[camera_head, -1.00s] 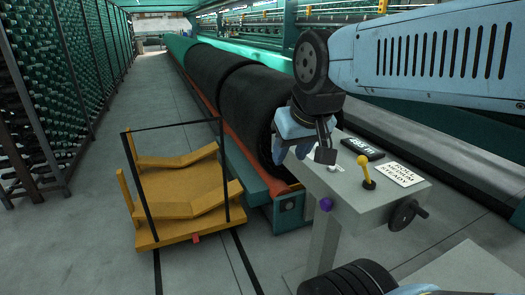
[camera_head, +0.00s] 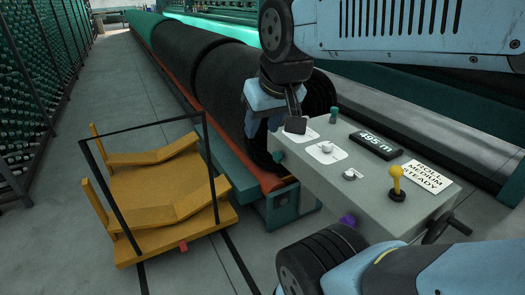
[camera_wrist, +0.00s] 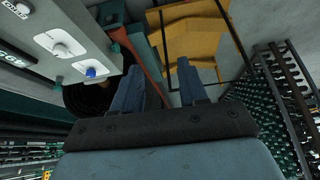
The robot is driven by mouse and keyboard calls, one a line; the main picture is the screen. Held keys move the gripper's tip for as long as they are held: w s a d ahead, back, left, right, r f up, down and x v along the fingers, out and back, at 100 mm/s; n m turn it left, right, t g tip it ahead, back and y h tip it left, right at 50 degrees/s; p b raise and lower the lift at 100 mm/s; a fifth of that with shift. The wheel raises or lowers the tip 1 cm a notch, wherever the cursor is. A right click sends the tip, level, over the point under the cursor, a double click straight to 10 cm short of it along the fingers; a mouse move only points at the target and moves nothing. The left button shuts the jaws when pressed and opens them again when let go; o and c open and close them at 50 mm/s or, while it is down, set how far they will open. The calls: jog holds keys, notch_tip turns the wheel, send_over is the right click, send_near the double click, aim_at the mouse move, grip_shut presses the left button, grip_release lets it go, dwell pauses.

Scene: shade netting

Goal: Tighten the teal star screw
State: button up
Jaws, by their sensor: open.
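A small teal knob (camera_head: 278,156), which looks like the teal star screw, sits at the left edge of the grey console (camera_head: 400,215); its star shape is too small to make out. My gripper (camera_head: 262,128) hangs above and slightly left of it, pointing down, apart from it. In the wrist view my gripper (camera_wrist: 161,68) shows two blue fingers spread apart with nothing between them. The console (camera_wrist: 85,25) is at the upper left there, beside the fingers.
The console carries a yellow lever (camera_head: 396,180), a display (camera_head: 377,145), white knobs, a purple knob (camera_head: 347,220) and a green cylinder (camera_head: 333,114). A blue knob (camera_wrist: 91,72) shows in the wrist view. A black net roll (camera_head: 220,85) lies behind. A yellow cart (camera_head: 165,190) stands left.

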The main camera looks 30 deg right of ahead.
jog(key=shift+o, duration=1.4)
jog(key=shift+w, duration=0.15)
jog(key=shift+o, duration=0.7)
jog(key=shift+w+f, duration=0.2)
jog(key=shift+f, duration=0.1)
jog(key=shift+o, duration=0.4)
jog(key=w+d+f+n+g+h, duration=0.4)
jog(key=w+f+g, duration=0.2)
jog(key=w+f, duration=0.1)
jog(key=shift+w+d+f, duration=0.15)
jog(key=shift+w+f, duration=0.15)
jog(key=shift+f, duration=0.4)
jog(key=n+t+h, duration=0.1)
jog(key=n+h, duration=1.2)
jog(key=h, duration=0.1)
send_near(275, 157)
jog(key=d, duration=1)
jog(key=shift+w+d, duration=0.15)
jog(key=shift+w, duration=0.05)
jog(key=c, duration=1)
